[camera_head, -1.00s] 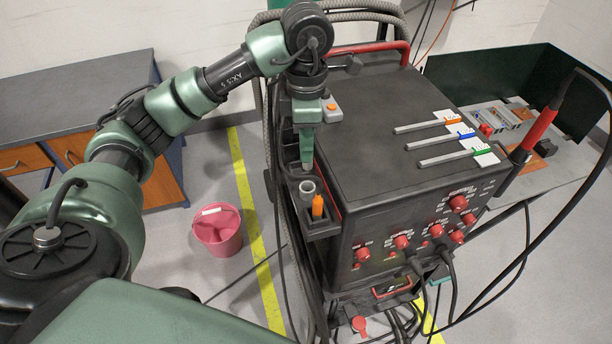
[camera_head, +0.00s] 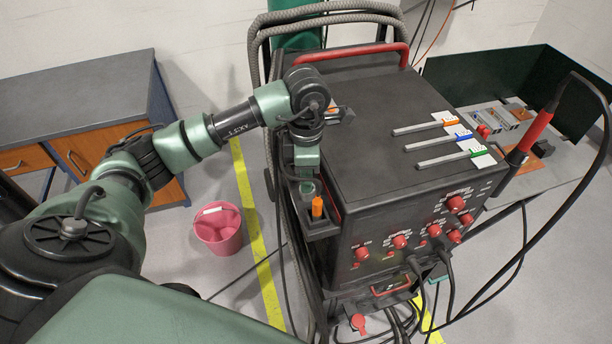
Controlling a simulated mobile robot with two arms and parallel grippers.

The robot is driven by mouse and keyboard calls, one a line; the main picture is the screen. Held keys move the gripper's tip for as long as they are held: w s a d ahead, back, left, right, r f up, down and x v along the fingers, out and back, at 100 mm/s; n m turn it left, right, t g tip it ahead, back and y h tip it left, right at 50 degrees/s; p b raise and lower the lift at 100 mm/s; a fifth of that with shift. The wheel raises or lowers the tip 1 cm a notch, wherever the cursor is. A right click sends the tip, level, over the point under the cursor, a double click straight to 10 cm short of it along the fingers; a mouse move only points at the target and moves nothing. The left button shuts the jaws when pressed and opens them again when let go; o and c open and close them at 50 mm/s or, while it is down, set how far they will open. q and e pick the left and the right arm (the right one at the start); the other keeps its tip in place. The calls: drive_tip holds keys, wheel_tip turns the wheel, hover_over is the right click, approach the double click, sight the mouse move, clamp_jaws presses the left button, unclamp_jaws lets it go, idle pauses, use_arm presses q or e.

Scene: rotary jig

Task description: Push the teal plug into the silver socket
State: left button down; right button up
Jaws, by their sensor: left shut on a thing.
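My left gripper (camera_head: 306,167) reaches down over the small black side tray (camera_head: 322,228) on the left side of the black machine. It is shut on the teal plug (camera_head: 307,184), which points down and is mostly covered by the gripper. The plug is at the place of the silver socket, a grey upright cylinder that shows in the earlier view. The socket is now hidden behind the plug and gripper, so I cannot tell how deep the plug sits. My right gripper is out of view.
An orange piece (camera_head: 317,206) stands in the tray close beside the gripper. The machine (camera_head: 385,130) has several sliders on top, red knobs in front and hanging cables. A pink bucket (camera_head: 218,240) stands on the floor.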

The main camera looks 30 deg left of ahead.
use_arm(q)
drive_tip(key=c, duration=1.3)
unclamp_jaws()
drive_tip(key=shift+f, duration=0.1)
drive_tip(key=shift+r, duration=0.4)
wheel_tip(320, 180, up, 7)
drive_tip(key=shift+w+f+b, duration=0.1)
drive_tip(key=shift+b, duration=1.05)
drive_tip(key=shift+r, duration=2.4)
